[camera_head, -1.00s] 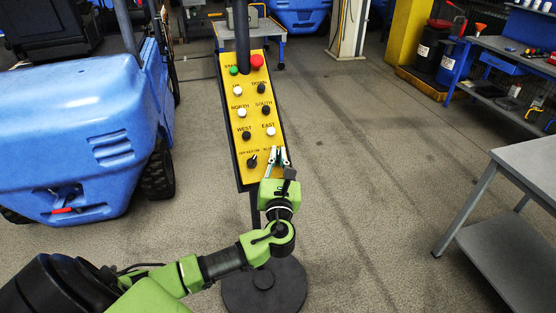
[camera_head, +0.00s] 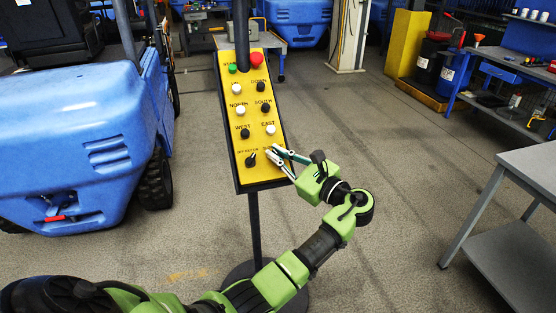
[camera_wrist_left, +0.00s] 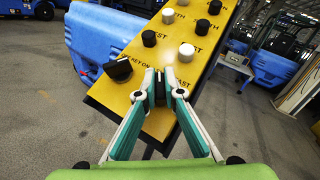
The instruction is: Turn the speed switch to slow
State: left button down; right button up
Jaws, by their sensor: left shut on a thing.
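The yellow control panel (camera_head: 259,120) stands tilted on a post. My left gripper (camera_head: 271,152) is at its lower right, coming in from the right side. In the left wrist view the gripper (camera_wrist_left: 161,78) is shut on a small black knob, the speed switch (camera_wrist_left: 160,92), which sits between the two fingertips. The fingers hide most of the switch and its label, so its setting cannot be read. The black key switch (camera_head: 250,160) is just left of the gripper; it also shows in the left wrist view (camera_wrist_left: 118,69). My right gripper is not in view.
Above are black and white direction buttons, a green button (camera_head: 233,69) and a red button (camera_head: 256,58). A blue vehicle (camera_head: 65,140) stands at the left. A grey table (camera_head: 525,165) is at the right. The floor between panel and table is clear.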

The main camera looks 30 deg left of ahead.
pick_arm(q)
jog(key=shift+n+g+b, duration=0.3)
jog(key=shift+n+g, duration=0.5)
jog(key=shift+r+n+g, duration=0.1)
jog(key=shift+n+g, duration=0.2)
jog(key=shift+g, duration=0.1)
jog(key=c, duration=2.2)
grip_release()
jog(key=shift+o, duration=0.2)
jog(key=s+d, duration=0.1)
jog(key=d, duration=1)
jog(key=shift+s+d, duration=0.2)
jog(key=shift+d, duration=0.2)
